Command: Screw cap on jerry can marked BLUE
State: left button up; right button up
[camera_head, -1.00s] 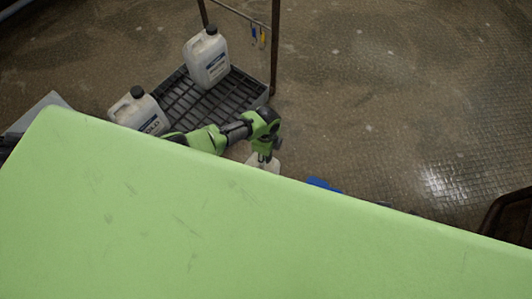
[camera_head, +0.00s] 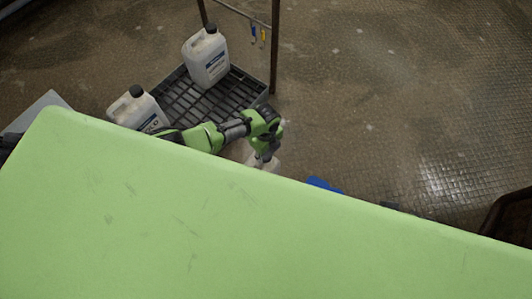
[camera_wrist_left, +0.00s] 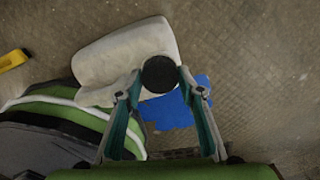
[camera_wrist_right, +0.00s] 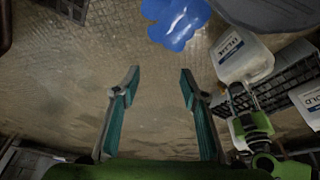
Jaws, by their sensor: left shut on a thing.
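A white jerry can (camera_wrist_left: 120,58) with a round black cap (camera_wrist_left: 160,74) fills the upper middle of the left wrist view. My left gripper (camera_wrist_left: 163,86) has one finger on each side of the cap and is shut on it. In the head view my left gripper (camera_head: 266,157) is over this can (camera_head: 252,158), which is mostly hidden by the green surface and my arm. No label on this can is visible. My right gripper (camera_wrist_right: 156,84) is open and empty above the floor; it is not visible in the head view.
A green surface (camera_head: 200,220) covers the foreground. A blue patch (camera_wrist_right: 176,22) lies on the floor. A post (camera_head: 275,50) rises beside the tray.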

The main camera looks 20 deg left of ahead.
pick_arm(q)
jog(key=shift+w+m, duration=0.1)
jog(key=shift+m, duration=0.7)
jog(key=shift+a+m+b, duration=0.1)
jog(key=shift+m+b, duration=0.35)
jog(key=shift+m, duration=0.65)
jog(key=m+b, duration=0.1)
jog(key=m, duration=0.2)
jog(key=shift+f, duration=0.15)
jog(key=m+b, duration=0.1)
jog(key=m, duration=0.2)
jog(key=shift+m, duration=1)
jog(key=shift+m+b, duration=0.35)
jog(key=shift+m, duration=0.15)
jog(key=shift+d+m, duration=0.2)
jog(key=shift+m, duration=0.3)
jog(key=shift+m+b, duration=0.35)
jog(key=shift+m, duration=0.15)
jog(key=shift+a+m, duration=0.15)
jog(key=shift+m, duration=0.25)
pick_arm(e)
jog(key=w+a+r+t+y, duration=0.1)
jog(key=w+r+t, duration=0.3)
jog(key=w, duration=0.4)
jog(key=shift+w+a+r+t, duration=0.35)
jog(key=shift+a+r, duration=0.25)
jog(key=shift+a, duration=0.25)
